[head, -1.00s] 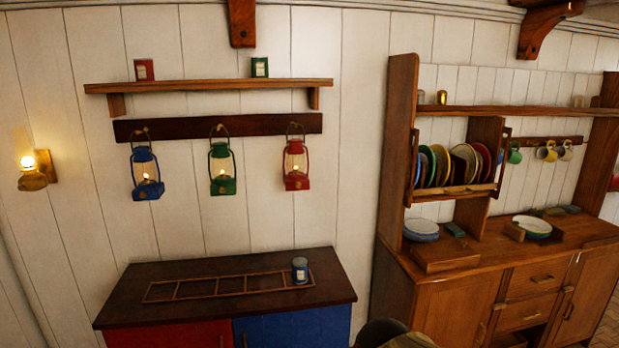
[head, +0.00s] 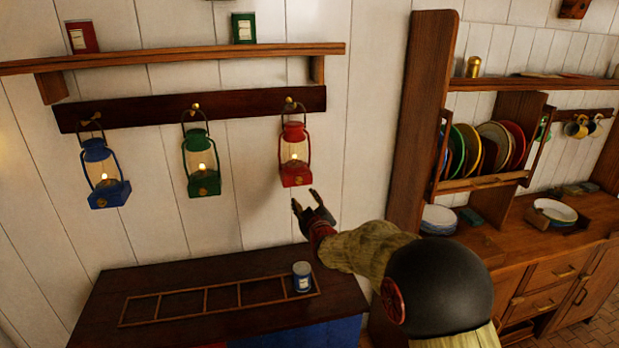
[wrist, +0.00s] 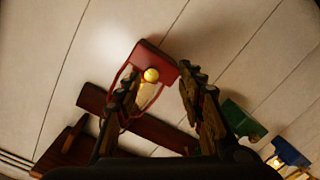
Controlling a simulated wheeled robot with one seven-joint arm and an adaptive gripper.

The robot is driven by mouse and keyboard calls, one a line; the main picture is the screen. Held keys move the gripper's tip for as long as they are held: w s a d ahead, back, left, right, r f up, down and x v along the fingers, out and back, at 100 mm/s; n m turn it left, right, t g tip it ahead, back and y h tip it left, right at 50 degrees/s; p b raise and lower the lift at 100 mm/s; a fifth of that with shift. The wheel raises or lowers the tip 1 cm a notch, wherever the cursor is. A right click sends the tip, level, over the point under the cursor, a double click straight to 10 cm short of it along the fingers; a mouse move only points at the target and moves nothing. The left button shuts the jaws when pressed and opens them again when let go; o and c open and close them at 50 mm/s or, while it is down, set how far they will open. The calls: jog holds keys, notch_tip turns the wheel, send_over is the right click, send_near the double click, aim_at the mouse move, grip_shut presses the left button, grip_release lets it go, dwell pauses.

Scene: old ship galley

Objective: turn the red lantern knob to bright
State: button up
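The red lantern (head: 294,172) hangs from a peg on the dark rail, its flame lit. In the wrist view the red lantern (wrist: 147,56) appears tilted, with a round brass knob (wrist: 151,75) facing the camera. My gripper (head: 305,197) is just below and to the right of the lantern's base in the head view. In the wrist view my gripper (wrist: 160,76) is open, and the knob shows between its fingers, nearer the left one. The fingers appear apart from the knob; the exact distance cannot be told.
A green lantern (head: 202,183) and a blue lantern (head: 108,193) hang to the left on the rail (head: 235,110). A shelf (head: 170,57) with tins is above. A dark cabinet top (head: 110,290) below holds a wooden rack and a blue tin (head: 302,278). A plate dresser (head: 420,110) stands right.

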aim_at(299, 181)
jog(key=shift+n+t, duration=0.4)
jog(key=shift+t, duration=0.1)
jog(key=shift+w+a+r, duration=0.35)
jog(key=shift+w, duration=0.85)
jog(key=shift+w+a+r, duration=0.4)
jog(key=shift+w, duration=0.75)
jog(key=shift+w+a+r, duration=0.35)
jog(key=shift+w, duration=0.85)
jog(key=shift+c, duration=1.4)
grip_shut()
